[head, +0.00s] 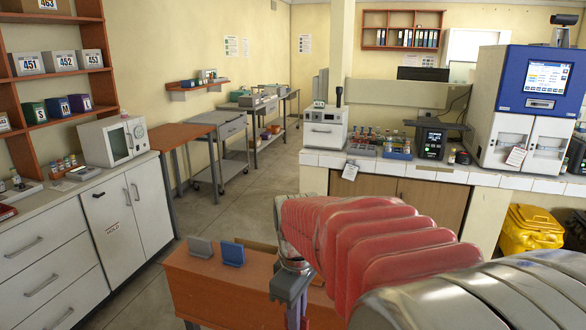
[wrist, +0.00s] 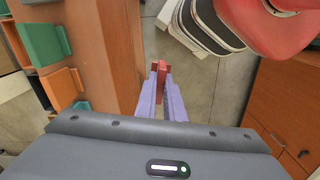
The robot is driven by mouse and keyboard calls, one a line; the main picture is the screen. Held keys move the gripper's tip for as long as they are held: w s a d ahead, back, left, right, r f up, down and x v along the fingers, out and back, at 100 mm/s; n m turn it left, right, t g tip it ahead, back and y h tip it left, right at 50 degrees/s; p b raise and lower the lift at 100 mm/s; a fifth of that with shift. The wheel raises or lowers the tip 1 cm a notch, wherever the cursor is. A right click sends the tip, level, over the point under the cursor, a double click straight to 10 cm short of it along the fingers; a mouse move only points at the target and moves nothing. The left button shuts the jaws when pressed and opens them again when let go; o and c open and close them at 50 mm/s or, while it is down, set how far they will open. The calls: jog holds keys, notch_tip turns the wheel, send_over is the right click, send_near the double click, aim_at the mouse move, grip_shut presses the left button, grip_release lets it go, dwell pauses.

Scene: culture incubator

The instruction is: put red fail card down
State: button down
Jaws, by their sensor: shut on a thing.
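My gripper (wrist: 160,82) is shut on a thin red card (wrist: 161,70), which shows edge-on between the purple fingertips in the wrist view. In that view the card is over the grey floor, just right of the wooden table's edge, with no visible contact beneath it. In the head view my gripper (head: 291,290) points down at the right part of the orange-brown table (head: 215,293). The card cannot be made out there, as the fingertips are at or below the picture's bottom.
A grey holder (head: 200,247) and a blue holder (head: 231,254) stand on the table. The wrist view shows a green holder (wrist: 40,44) and an orange holder (wrist: 62,88) at left. Brown cabinets (wrist: 280,110) are at right. White drawers (head: 45,240) stand at far left.

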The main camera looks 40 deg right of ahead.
jog(key=w+a+f+m, duration=0.1)
jog(key=w+a+f, duration=0.3)
jog(key=f, duration=0.4)
jog(key=w+a+f+m, duration=0.2)
jog(key=w+a+f, duration=0.3)
jog(key=f, duration=0.4)
jog(key=w+a+f+m, duration=0.2)
jog(key=w+a+f, duration=0.3)
jog(key=f, duration=0.4)
jog(key=shift+w+a, duration=0.25)
jog(key=shift+w, duration=0.65)
jog(key=shift+f, duration=0.1)
